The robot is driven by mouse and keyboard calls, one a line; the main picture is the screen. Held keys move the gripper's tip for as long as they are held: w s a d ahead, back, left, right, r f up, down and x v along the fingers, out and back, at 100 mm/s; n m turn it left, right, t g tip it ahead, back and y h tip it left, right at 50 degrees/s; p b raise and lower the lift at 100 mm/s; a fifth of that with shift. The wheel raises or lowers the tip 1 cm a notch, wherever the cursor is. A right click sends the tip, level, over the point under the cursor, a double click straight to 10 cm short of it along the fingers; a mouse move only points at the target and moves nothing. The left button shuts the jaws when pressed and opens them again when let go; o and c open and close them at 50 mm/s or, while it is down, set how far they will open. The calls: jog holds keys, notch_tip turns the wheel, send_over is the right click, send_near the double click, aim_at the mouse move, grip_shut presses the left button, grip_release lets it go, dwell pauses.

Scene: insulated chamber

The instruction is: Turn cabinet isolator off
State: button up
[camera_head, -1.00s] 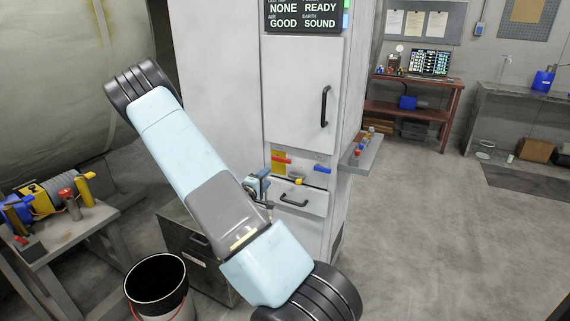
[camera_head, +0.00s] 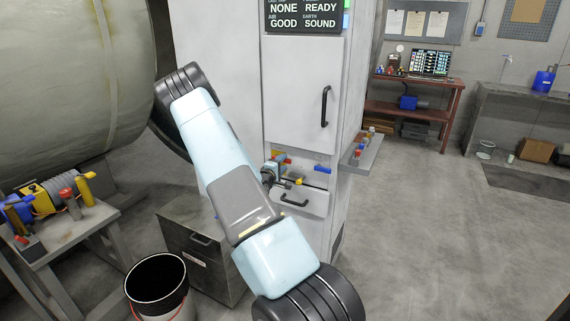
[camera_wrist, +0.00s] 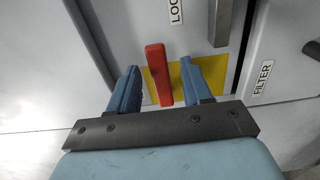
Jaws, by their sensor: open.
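The white cabinet (camera_head: 300,90) stands in the middle of the head view with a small control panel below its door. The red isolator handle (camera_wrist: 158,75) sits on a yellow plate (camera_wrist: 188,90) in the wrist view. My gripper (camera_wrist: 159,68) is open, with one blue finger on each side of the red handle. The fingers look apart from it, with a gap wider on the right. In the head view my gripper (camera_head: 271,172) is at the panel's left end and partly covers the handle and plate.
A blue handle (camera_head: 322,169) is right of the red one on the panel. A drawer (camera_head: 300,201) lies just below, and a small shelf (camera_head: 363,153) juts from the cabinet's right side. A bucket (camera_head: 157,285) and side table (camera_head: 65,235) stand left. The right floor is open.

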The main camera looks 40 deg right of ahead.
jog(key=shift+w+d, duration=0.15)
jog(key=shift+d, duration=0.25)
grip_shut()
dwell(0.4)
